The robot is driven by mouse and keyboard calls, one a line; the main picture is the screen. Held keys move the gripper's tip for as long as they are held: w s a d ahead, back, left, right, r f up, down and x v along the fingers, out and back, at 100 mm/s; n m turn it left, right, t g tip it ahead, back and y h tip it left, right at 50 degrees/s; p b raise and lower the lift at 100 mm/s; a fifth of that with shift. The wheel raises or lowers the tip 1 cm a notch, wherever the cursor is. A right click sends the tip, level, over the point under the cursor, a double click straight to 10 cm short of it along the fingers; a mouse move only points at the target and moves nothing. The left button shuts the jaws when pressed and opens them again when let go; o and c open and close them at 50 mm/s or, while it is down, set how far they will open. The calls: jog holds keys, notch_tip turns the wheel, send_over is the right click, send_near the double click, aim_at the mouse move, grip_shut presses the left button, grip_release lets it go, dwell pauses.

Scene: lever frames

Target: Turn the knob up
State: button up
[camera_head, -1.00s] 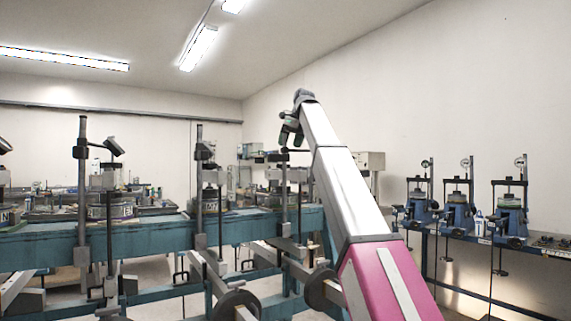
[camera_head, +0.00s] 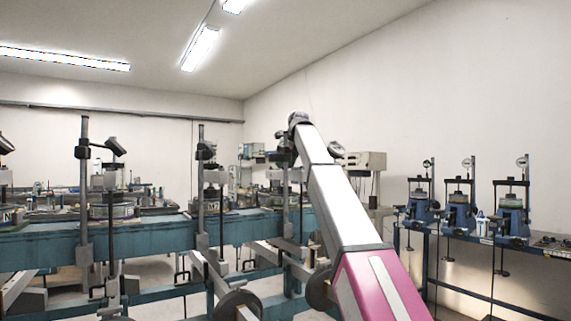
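My arm rises from the lower right of the head view, and its dark end stands before the lever frames. My gripper (camera_head: 285,151) seems to be the small dark shape just below that end. It is too small and too mixed with the equipment behind to show its fingers. I cannot make out which part is the knob, or whether my gripper touches anything. The lever frames have upright posts (camera_head: 84,190) with dark clamps and stand along a blue-green bench (camera_head: 150,237).
Dark round discs (camera_head: 238,303) sit on the lever beams in front of the bench. A blue side table (camera_head: 470,238) on the right carries several blue devices (camera_head: 460,212). A white wall is behind. My arm hides part of the bench's right end.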

jog(key=shift+n, duration=0.4)
jog(key=shift+w+n+g+y, duration=0.1)
jog(key=shift+n+g+y, duration=0.3)
jog(key=shift+n, duration=0.85)
jog(key=shift+n+g+y, duration=0.1)
jog(key=shift+n+g, duration=0.5)
jog(key=shift+n, duration=0.95)
jog(key=o, duration=0.9)
